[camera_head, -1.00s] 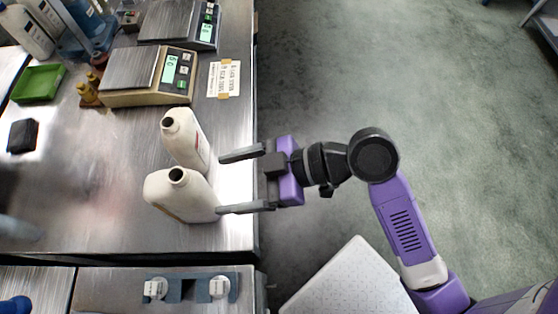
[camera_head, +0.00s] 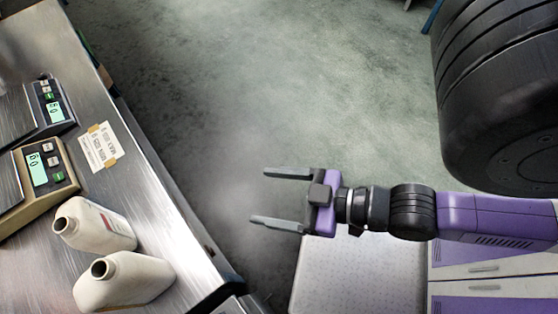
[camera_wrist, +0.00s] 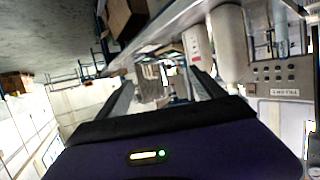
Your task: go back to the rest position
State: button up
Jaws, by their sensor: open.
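My gripper (camera_head: 280,199) is open and empty in the head view. It is over the floor, right of the steel table's edge and clear of the table. Two white open-mouthed bottles, an upper one (camera_head: 98,226) and a lower one (camera_head: 126,283), stand uncapped on the table to the left, apart from the fingers. In the wrist view the two grey fingers (camera_wrist: 155,98) point away, spread, with nothing between them. White bottles (camera_wrist: 198,48) show beyond the right finger.
Two scales, a beige one (camera_head: 45,180) and a darker one (camera_head: 52,112), stand on the steel table (camera_head: 150,190). A paper label (camera_head: 98,147) lies near its edge. A white perforated top (camera_head: 350,275) is below my arm. The grey floor (camera_head: 270,90) is free.

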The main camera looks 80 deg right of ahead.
jog(key=shift+s+a+r+t, duration=0.15)
jog(key=shift+s+a+r, duration=0.05)
jog(key=shift+s+r, duration=0.4)
jog(key=shift+s+a+r+t, duration=0.15)
jog(key=shift+s+r, duration=0.3)
jog(key=shift+r, duration=0.1)
dwell(0.5)
